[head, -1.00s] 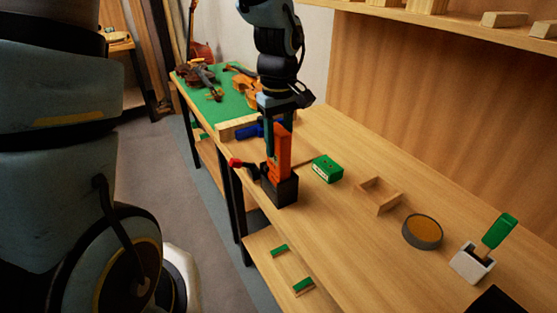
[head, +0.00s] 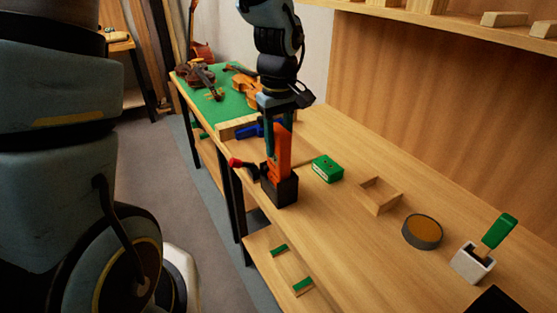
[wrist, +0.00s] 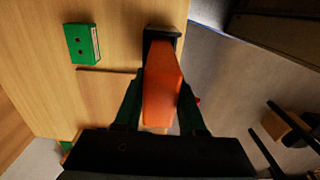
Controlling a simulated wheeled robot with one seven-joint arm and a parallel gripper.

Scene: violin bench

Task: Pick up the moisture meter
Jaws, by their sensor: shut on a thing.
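The moisture meter, an orange upright body (head: 281,158), stands in a black block-like holder (head: 282,190) near the front edge of the bench. My gripper (head: 280,146) comes down from above and is shut on the meter's upper part. In the wrist view the orange meter (wrist: 163,88) lies between my two fingers (wrist: 160,110), and its far end is at the black holder (wrist: 162,36). The meter's lower end is hidden in the holder.
A red-and-black clamp-like thing (head: 243,165) is close left of the holder. A green box (head: 327,168) stands to the right, then a wooden tray (head: 362,199), a round dark tin (head: 422,232) and a white holder (head: 472,264). Violins lie on a green mat (head: 222,108) behind.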

